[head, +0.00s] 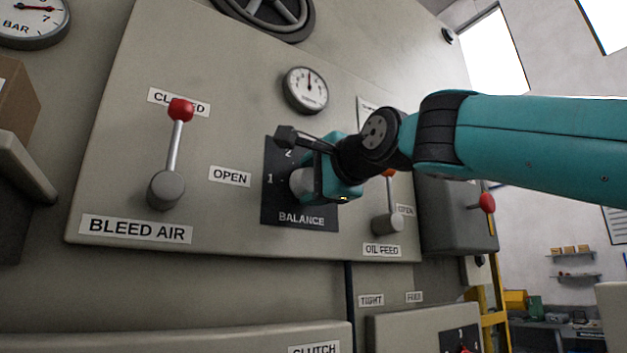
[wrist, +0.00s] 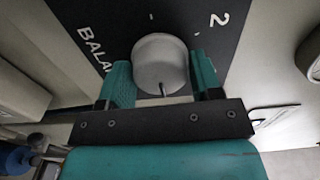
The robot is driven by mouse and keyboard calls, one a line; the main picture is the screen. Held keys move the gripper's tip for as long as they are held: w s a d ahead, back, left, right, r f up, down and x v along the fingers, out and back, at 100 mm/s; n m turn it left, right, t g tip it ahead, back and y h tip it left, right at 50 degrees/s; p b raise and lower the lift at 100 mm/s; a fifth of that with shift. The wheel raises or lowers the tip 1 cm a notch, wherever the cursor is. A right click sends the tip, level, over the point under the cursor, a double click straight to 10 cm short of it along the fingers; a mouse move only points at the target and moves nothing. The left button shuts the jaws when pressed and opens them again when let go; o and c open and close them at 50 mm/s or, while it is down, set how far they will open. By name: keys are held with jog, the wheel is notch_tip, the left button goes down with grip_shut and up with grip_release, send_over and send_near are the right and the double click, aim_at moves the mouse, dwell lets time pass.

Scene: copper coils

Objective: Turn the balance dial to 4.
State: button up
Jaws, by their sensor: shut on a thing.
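The balance dial (head: 300,183) is a round light grey knob on a dark plate (head: 271,212) marked BALANCE. In the head view the 1 shows at its left and the 2 above it; my gripper and wrist hide the plate's right side, including any 3 or 4. My gripper (head: 312,180) is shut on the dial. In the wrist view its two teal fingers stand on either side of the dial (wrist: 160,58). A short dark line shows on the dial's near edge there, and the 2 is at upper right. I cannot read the dial's setting.
A red-knobbed bleed air lever (head: 174,150) stands left of the plate. The oil feed lever (head: 387,210) is close on the right, partly behind my wrist. A gauge (head: 305,90) is above. The panel between the bleed air lever and the plate is mostly clear.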

dwell(0.4)
jog(key=o, duration=0.9)
jog(key=b+v, duration=0.6)
jog(key=v, duration=1.1)
jog(key=shift+s+d, duration=0.15)
